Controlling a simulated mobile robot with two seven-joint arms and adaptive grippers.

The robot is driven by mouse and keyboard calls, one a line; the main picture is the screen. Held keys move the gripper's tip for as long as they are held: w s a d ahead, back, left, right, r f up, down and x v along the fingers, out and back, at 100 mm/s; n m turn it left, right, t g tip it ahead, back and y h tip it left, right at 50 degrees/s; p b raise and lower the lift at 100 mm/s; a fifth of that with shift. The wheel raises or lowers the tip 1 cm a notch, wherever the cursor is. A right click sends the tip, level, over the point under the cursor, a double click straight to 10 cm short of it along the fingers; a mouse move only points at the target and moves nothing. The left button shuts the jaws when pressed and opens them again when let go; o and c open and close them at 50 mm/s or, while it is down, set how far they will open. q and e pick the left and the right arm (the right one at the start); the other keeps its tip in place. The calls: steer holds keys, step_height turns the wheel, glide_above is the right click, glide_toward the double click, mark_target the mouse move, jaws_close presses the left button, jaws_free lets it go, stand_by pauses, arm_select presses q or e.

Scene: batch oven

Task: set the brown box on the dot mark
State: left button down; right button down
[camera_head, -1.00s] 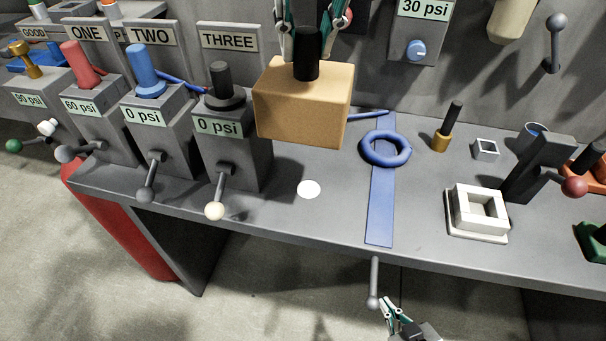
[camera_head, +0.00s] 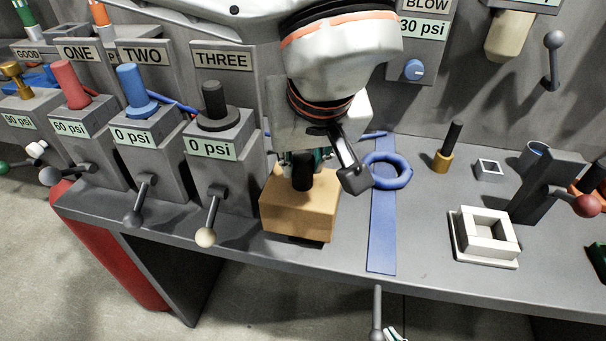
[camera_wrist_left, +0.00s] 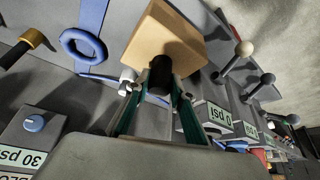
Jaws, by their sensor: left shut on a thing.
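The brown box (camera_head: 298,213) has a black knob (camera_head: 302,172) on top and is low over the front of the bench, right of the THREE post. My left gripper (camera_head: 305,160) is shut on the knob, its fingers partly hidden by my arm. In the left wrist view, the gripper (camera_wrist_left: 157,82) has a finger on each side of the knob, with the box (camera_wrist_left: 165,38) beyond. A dark shadow lies under the box; I cannot tell whether it touches the bench. The white dot mark is hidden now.
The THREE post (camera_head: 225,165) and its lever (camera_head: 208,225) stand close left of the box. A blue strip (camera_head: 382,235) with a blue ring (camera_head: 388,170) lies to the right. A white square frame (camera_head: 485,237) stands further right. The bench's front edge is near.

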arm_select(q)
steer(key=shift+f, duration=1.45)
steer(key=shift+f, duration=0.2)
steer(key=c, duration=1.7)
jaws_free()
steer(key=shift+r, duration=0.3)
steer(key=p+v, duration=0.1)
steer(key=v, duration=1)
steer(key=shift+s+d+r, duration=0.1)
steer(key=shift+s+r, duration=0.15)
steer(key=shift+r, duration=0.1)
